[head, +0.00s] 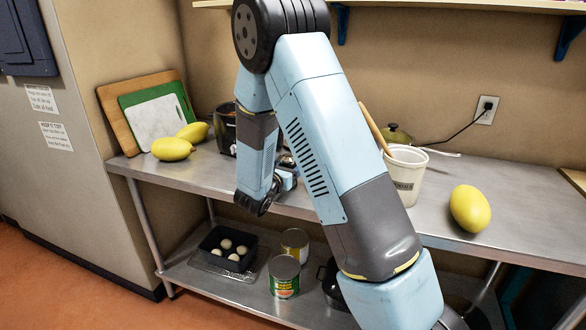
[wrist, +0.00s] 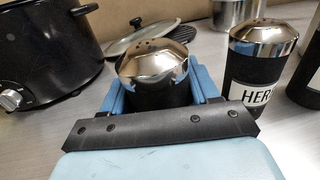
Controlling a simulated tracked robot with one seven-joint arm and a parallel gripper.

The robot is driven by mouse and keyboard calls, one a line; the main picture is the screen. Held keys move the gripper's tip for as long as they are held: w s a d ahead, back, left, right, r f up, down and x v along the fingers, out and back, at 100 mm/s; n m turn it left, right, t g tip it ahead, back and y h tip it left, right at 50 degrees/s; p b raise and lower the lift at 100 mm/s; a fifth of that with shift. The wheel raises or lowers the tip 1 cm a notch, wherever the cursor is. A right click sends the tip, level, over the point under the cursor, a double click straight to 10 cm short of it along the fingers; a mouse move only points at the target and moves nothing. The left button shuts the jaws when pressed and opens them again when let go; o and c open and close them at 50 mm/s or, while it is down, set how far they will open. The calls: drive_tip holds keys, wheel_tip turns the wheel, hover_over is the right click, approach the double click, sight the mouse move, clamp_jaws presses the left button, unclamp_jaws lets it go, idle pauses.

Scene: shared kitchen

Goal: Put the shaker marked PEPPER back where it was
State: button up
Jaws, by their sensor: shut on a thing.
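My gripper (wrist: 160,92) is shut around a shaker (wrist: 152,60) with a domed, holed chrome top and a dark body. Its lower part and any label are hidden by the gripper, so I cannot read whether it is marked PEPPER. In the head view my gripper (head: 288,178) is low over the steel counter, largely hidden by my arm; the held shaker cannot be made out there. I cannot tell whether its base touches the counter.
A black cooker (wrist: 48,45) is close left of the gripper; a lid (wrist: 145,38) lies behind. A dark container (wrist: 308,75) and a metal pot (wrist: 236,12) are right and back. On the counter (head: 430,220) are a white bucket (head: 407,170) and yellow fruits (head: 470,208).

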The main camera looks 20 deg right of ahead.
drive_tip(key=shift+f, duration=0.2)
drive_tip(key=shift+f, duration=0.15)
drive_tip(key=o, duration=1.3)
